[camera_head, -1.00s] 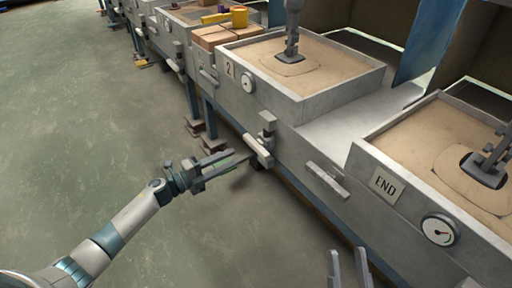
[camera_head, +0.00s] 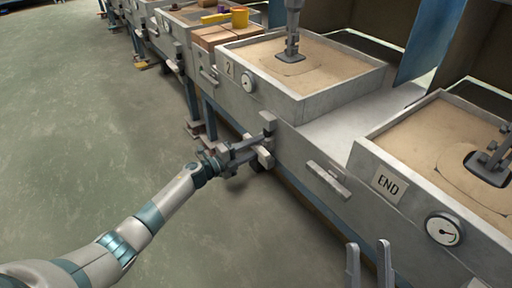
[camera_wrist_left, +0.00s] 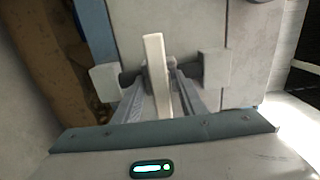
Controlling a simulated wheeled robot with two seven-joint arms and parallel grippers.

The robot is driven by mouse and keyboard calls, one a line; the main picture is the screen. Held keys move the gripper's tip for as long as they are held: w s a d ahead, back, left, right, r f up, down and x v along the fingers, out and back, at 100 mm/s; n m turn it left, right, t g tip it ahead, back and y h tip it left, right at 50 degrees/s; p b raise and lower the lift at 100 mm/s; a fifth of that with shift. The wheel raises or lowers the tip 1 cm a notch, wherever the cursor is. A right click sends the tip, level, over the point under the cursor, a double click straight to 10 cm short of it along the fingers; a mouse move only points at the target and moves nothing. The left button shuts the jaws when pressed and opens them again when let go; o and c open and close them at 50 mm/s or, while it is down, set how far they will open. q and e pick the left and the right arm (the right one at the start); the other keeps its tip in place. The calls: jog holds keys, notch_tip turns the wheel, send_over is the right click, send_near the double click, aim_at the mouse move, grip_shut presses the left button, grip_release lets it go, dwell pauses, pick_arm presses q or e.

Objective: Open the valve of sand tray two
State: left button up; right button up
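Sand tray two (camera_head: 290,108) is a grey metal tray of sand marked "2", with a round gauge (camera_head: 249,82) on its front. Its valve has a pale bar handle (camera_head: 264,156) low on the front corner. My left gripper (camera_head: 256,148) is at this handle with its fingers spread. In the left wrist view the handle (camera_wrist_left: 155,70) stands between the two fingers (camera_wrist_left: 160,90), with no clear grip on it. Grey blocks flank it on a dark shaft. My right gripper (camera_head: 369,255) shows at the bottom edge, fingers apart and empty.
The END tray (camera_head: 370,170) with its own gauge (camera_head: 442,229) is at the right. A grey bar handle (camera_head: 328,179) sticks out between the trays. The floor at left is clear.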

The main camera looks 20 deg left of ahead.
pick_arm(q)
jog(key=shift+c, duration=0.4)
grip_shut()
